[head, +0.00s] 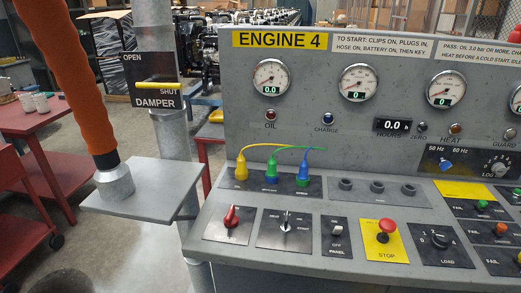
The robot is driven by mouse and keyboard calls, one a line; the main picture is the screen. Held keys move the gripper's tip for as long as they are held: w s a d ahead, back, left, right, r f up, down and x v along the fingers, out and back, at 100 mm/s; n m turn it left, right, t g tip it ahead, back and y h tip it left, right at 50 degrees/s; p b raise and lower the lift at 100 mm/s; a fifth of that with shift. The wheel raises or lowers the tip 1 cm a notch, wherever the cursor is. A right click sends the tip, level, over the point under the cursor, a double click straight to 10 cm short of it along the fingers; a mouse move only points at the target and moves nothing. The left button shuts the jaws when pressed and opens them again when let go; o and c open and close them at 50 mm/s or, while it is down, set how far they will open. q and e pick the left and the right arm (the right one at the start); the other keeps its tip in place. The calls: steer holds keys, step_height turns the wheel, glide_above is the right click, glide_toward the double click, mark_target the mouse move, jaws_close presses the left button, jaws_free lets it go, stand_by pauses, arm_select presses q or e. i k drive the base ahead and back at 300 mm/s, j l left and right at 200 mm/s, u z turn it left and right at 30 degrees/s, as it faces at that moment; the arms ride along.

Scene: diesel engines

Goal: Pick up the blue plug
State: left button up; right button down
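The blue plug (304,174) stands upright at the right end of a row of three plugs on the sloping grey control panel (205,252). Thin coloured leads arc over the tops of the plugs. The blue plug's lower end meets a dark plate, and its seat there is hidden. Neither of my grippers shows in the head view.
Three dark empty-looking sockets (377,187) lie right of the plugs. A red-handled switch (231,217), a key switch (286,221) and a red stop button (385,228) stand in front. An orange hose (82,75) stands on a grey shelf (150,188) at left.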

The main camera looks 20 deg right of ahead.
mark_target(303, 175)
steer(key=z, duration=1.35)
